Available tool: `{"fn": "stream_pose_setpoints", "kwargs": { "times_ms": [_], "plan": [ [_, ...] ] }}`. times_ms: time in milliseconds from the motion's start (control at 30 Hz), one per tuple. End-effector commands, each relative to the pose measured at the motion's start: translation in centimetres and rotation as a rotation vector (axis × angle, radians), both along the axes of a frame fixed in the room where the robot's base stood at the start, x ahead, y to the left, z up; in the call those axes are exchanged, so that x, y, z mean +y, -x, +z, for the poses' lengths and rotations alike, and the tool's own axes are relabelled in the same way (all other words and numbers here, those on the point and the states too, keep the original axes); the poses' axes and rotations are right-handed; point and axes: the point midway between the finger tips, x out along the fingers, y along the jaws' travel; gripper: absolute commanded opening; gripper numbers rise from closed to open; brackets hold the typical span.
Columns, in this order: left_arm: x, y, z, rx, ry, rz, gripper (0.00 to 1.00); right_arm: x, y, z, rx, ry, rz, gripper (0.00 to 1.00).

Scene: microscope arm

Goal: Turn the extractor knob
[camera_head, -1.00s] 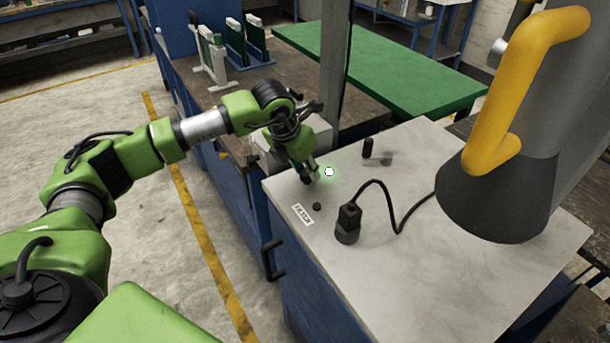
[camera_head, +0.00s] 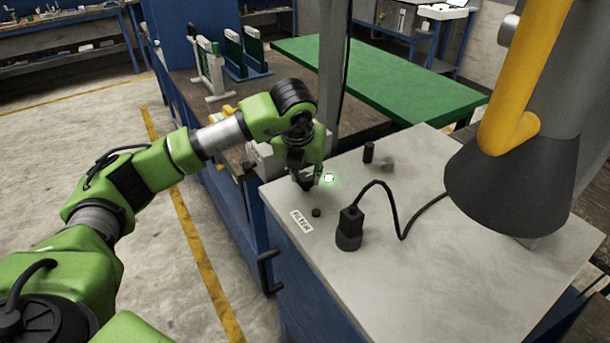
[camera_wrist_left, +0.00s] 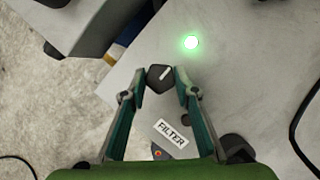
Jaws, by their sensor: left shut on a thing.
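The knob (camera_wrist_left: 160,78) is a small dark dial with a white pointer line in the left wrist view, near the edge of the light tabletop (camera_head: 420,270). My left gripper (camera_wrist_left: 164,84) is shut on it, one finger on each side. My right gripper is not in view.
A FILTER label (camera_head: 301,221) and a small dark button (camera_head: 316,213) lie nearby. A black plug (camera_head: 348,228) with a cable stands to their right. A grey extractor hood (camera_head: 515,185) with a yellow handle (camera_head: 525,70) hangs over the right side. A vertical post (camera_head: 332,70) rises behind.

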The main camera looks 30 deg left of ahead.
Motion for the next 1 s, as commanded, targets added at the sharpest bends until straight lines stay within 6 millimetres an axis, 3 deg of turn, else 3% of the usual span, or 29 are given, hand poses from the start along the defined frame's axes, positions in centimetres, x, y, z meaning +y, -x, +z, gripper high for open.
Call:
{"fn": "stream_pose_setpoints", "kwargs": {
  "times_ms": [233, 267, 300, 333, 733, 1000],
  "plan": [
    [0.1, -0.2, 0.3, -0.008, 0.001, 0.004, 0.06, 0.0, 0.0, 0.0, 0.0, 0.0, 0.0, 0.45],
    [0.1, -0.2, 0.3, -0.008, 0.001, 0.004, 0.3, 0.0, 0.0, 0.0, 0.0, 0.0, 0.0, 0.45],
    [0.1, -0.2, 0.3, -0.008, 0.0, 0.003, 0.41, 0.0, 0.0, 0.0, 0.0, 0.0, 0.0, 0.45],
    [0.1, -0.2, 0.3, -0.007, 0.001, 0.003, 0.45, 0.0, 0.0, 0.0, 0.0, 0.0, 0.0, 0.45],
    [0.0, 0.1, 0.5, -0.003, 0.0, 0.001, 0.45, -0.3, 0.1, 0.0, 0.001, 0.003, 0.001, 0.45],
    [-0.4, 1.7, 4.9, -0.007, 0.0, 0.0, 0.45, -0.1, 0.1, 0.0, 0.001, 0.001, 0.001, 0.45]
  ]
}}
